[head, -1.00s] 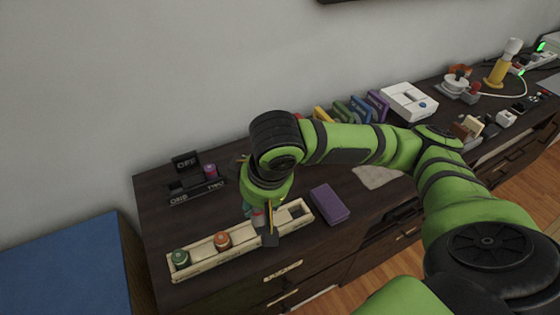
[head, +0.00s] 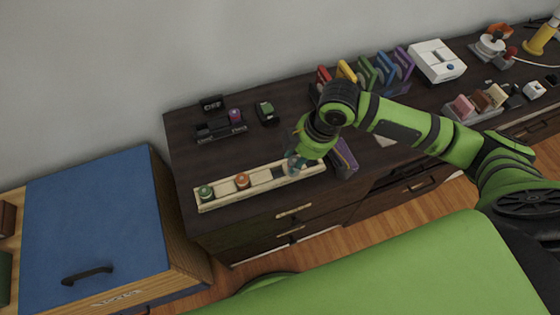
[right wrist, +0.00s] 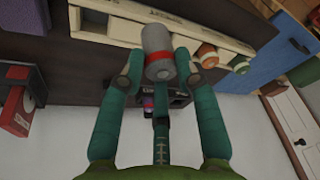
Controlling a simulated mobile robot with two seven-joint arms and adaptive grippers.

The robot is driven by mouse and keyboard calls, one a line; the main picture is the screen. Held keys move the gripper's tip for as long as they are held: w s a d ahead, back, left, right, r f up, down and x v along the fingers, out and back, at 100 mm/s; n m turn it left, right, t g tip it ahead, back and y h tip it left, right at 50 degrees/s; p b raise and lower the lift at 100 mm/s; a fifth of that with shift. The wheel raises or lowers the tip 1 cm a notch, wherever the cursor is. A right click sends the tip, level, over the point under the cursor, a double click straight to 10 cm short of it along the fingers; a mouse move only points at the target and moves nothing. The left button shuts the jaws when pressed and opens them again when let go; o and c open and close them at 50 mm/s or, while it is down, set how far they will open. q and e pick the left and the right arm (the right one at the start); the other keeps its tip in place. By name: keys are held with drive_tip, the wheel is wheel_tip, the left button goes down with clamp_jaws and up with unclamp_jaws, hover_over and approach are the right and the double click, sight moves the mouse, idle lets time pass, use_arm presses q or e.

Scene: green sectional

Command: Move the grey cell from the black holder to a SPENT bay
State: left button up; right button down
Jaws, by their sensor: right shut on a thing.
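My right gripper (head: 293,165) is shut on the grey cell (right wrist: 160,48), a grey cylinder with a red band, in the right wrist view. The cell is at the right part of the pale wooden tray (head: 222,198); I cannot tell whether it touches the tray. A green-topped cell (head: 206,192) and an orange cell (head: 242,181) stand in the tray's left part. The black holder (head: 213,130) at the back left bears a purple-pink cell (head: 235,116); its other place looks empty. Bay labels are not readable. My left gripper is not in view.
A purple block (head: 344,160) lies just right of the gripper. A small green and black device (head: 267,112) stands behind the tray. Several coloured upright pieces (head: 366,72) and a white box (head: 437,60) are farther right. A blue-topped cabinet (head: 95,220) stands left.

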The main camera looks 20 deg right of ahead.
drive_tip(key=shift+w+a+f+p, duration=0.15)
drive_tip(key=shift+w+a+f, duration=0.4)
drive_tip(key=shift+f, duration=0.55)
drive_tip(key=shift+w+a+f+p, duration=0.2)
drive_tip(key=shift+w+a+f, duration=0.35)
drive_tip(key=shift+f, duration=0.6)
drive_tip(key=shift+w+a+f+p, duration=0.15)
drive_tip(key=shift+w+a+f, duration=0.4)
drive_tip(key=shift+f, duration=0.55)
drive_tip(key=shift+w+d+f, duration=0.1)
drive_tip(key=c, duration=0.9)
unclamp_jaws()
drive_tip(key=v, duration=1.2)
